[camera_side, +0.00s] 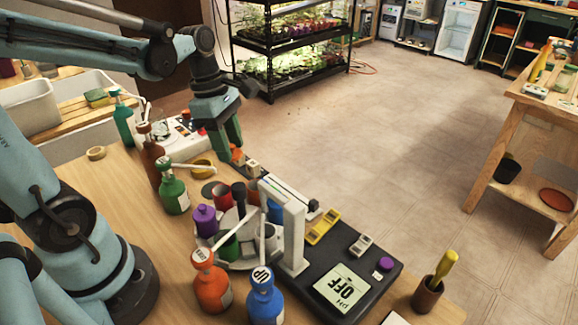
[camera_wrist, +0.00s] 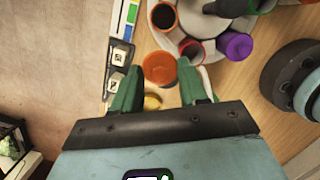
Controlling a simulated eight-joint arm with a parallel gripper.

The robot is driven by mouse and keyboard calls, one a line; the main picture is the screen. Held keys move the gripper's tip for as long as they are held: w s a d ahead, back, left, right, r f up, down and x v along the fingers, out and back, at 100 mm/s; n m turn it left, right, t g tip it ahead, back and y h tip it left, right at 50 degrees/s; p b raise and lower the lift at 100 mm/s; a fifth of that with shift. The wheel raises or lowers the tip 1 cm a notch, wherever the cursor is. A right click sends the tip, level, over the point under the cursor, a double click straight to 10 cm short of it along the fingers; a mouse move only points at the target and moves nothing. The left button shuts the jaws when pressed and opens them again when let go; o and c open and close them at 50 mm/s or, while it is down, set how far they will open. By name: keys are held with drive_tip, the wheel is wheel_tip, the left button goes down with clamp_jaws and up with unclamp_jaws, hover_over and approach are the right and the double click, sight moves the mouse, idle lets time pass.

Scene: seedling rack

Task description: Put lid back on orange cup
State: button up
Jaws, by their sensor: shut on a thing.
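My gripper (camera_side: 232,146) is shut on a round orange lid (camera_side: 237,156). In the wrist view the lid (camera_wrist: 160,68) lies flat between the green fingertips (camera_wrist: 161,76). The gripper holds it above the far edge of the carousel (camera_side: 240,262). An open orange-rimmed cup with dark contents (camera_wrist: 163,17) stands on the carousel, ahead of the lid and apart from it in the wrist view. In the side view I cannot clearly make out that cup. An open red cup (camera_wrist: 190,50) is close beside the lid in the wrist view; it also shows in the side view (camera_side: 223,196).
A purple-lidded cup (camera_side: 205,220) and a green cup (camera_side: 228,246) are on the carousel. A white post (camera_side: 294,235) rises beside it from the black pH meter base (camera_side: 345,285). Orange (camera_side: 211,285) and blue (camera_side: 264,300) bottles stand in front.

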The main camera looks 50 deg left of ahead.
drive_tip(key=w+d+r+m, duration=0.1)
drive_tip(key=d+m, duration=0.2)
drive_tip(key=d, duration=0.2)
drive_tip(key=shift+g, duration=0.3)
drive_tip(key=shift+w+d+f, duration=0.1)
drive_tip(key=shift+f, duration=1.4)
drive_tip(key=shift+w+f, duration=0.1)
drive_tip(key=shift+f, duration=1.4)
drive_tip(key=shift+f, duration=0.2)
drive_tip(key=o, duration=1.6)
drive_tip(key=shift+c, duration=0.2)
drive_tip(key=shift+r, duration=0.15)
wheel_tip(320, 180, up, 7)
drive_tip(key=shift+c, duration=0.4)
clamp_jaws()
